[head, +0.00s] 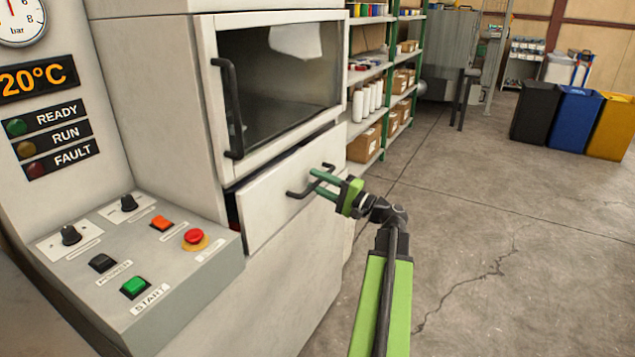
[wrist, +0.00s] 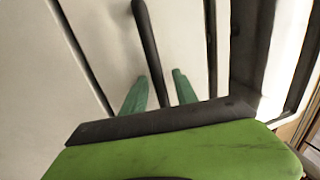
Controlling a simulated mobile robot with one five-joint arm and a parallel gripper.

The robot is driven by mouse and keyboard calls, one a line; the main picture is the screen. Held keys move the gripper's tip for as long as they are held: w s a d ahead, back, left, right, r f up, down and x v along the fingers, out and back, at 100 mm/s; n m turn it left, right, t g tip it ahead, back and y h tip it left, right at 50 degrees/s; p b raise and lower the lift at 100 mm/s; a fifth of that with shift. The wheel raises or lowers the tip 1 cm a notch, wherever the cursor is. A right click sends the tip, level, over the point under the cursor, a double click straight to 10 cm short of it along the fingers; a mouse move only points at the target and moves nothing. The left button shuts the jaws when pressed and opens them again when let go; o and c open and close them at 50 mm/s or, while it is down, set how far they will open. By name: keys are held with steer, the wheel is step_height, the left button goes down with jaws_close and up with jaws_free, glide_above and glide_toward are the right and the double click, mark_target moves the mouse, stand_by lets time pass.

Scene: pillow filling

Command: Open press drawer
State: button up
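The press drawer (head: 290,190) is a pale grey front below the glass-windowed door of the press. It stands slightly out, with a narrow dark gap at its left edge. Its black bar handle (head: 297,194) also shows in the wrist view (wrist: 150,50). My gripper (head: 322,181) reaches the handle from the right, its green fingers on either side of the bar. In the wrist view the fingers (wrist: 160,85) stand apart, with the bar running between them and small gaps beside it. The inside of the drawer is hidden.
The upper door (head: 280,70) with its long black handle (head: 232,108) is right above the drawer. A control panel (head: 130,260) with buttons juts out at the left. Shelves (head: 366,75) with boxes stand behind. The concrete floor (head: 500,240) at the right is clear.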

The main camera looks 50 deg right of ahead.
jaws_close()
stand_by(1.2)
